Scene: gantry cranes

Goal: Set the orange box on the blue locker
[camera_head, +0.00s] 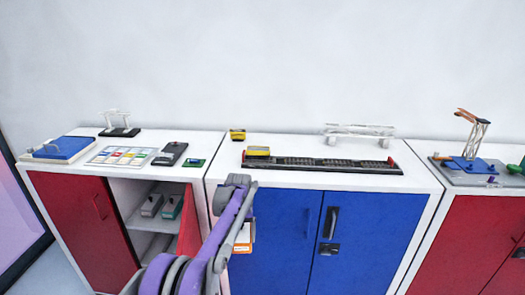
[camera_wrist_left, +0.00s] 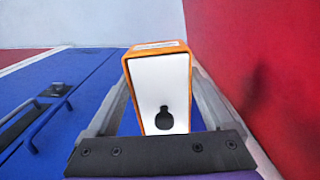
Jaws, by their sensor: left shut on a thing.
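The blue locker (camera_head: 375,240) stands in the middle of the head view, with two shut blue doors and a white top. Its doors also show at the left of the left wrist view (camera_wrist_left: 75,120). The orange box (camera_head: 245,236) is in front of the left door, below the level of the top, partly hidden by my arm. In the left wrist view the orange box (camera_wrist_left: 160,95) shows a white face with a dark bottle-shaped mark. My left gripper (camera_wrist_left: 160,75) is shut on it, one finger on each side. My right gripper is in neither view.
On the locker top are a black rail strip (camera_head: 330,165) with a yellow block, a small yellow block (camera_head: 237,134) and a white gantry (camera_head: 358,131). The front left of the top is bare. Red lockers stand either side; the left one (camera_head: 75,220) has an open compartment.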

